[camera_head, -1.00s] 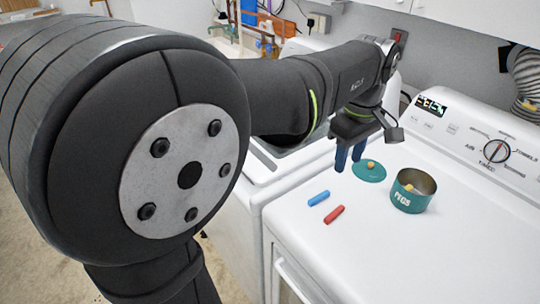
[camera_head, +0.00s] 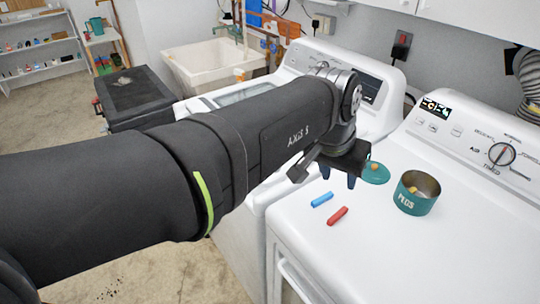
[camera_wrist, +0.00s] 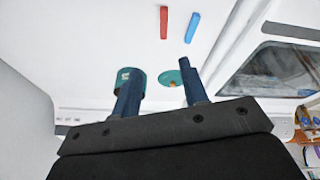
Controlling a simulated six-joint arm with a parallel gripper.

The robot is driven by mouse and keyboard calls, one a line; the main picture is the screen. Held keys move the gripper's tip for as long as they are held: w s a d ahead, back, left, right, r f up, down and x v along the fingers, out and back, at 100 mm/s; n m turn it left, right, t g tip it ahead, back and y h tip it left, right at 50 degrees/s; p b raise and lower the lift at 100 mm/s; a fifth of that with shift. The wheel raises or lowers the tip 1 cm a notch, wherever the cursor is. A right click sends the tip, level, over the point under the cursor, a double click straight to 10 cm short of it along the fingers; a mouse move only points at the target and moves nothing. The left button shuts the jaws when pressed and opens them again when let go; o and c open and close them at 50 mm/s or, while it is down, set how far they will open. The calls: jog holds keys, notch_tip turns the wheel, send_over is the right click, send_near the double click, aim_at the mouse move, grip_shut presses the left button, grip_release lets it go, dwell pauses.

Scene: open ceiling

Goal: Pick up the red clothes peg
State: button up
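The red clothes peg (camera_head: 337,216) lies on the white top of the dryer-like machine, near its front left edge. It also shows at the top of the wrist view (camera_wrist: 164,22). A blue peg (camera_head: 322,199) lies just behind it, apart from it; in the wrist view the blue peg (camera_wrist: 192,27) is to its right. My gripper (camera_head: 338,178) is above the machine top, behind the pegs in the head view. Its two dark blue fingers are apart with nothing between them, also in the wrist view (camera_wrist: 160,66).
A green tin (camera_head: 414,203) marked PEGS stands open to the right with something orange-yellow inside. A control panel (camera_head: 480,142) rises at the back right.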

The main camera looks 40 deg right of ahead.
jog(key=a+m, duration=0.1)
jog(key=m, duration=0.2)
send_over(337, 214)
jog(key=s+a, duration=0.1)
jog(key=a, duration=0.1)
jog(key=shift+h, duration=0.3)
notch_tip(337, 214, down, 12)
jog(key=shift+r, duration=0.2)
jog(key=shift+w+a+x, duration=0.1)
jog(key=shift+w+x, duration=0.05)
jog(key=shift+x, duration=0.75)
jog(key=shift+w+a+x, duration=0.1)
jog(key=shift+x, duration=0.75)
jog(key=shift+w+a+x, duration=0.1)
jog(key=shift+w+x, duration=0.05)
jog(key=shift+x, duration=0.75)
jog(key=shift+f, duration=0.1)
grip_shut()
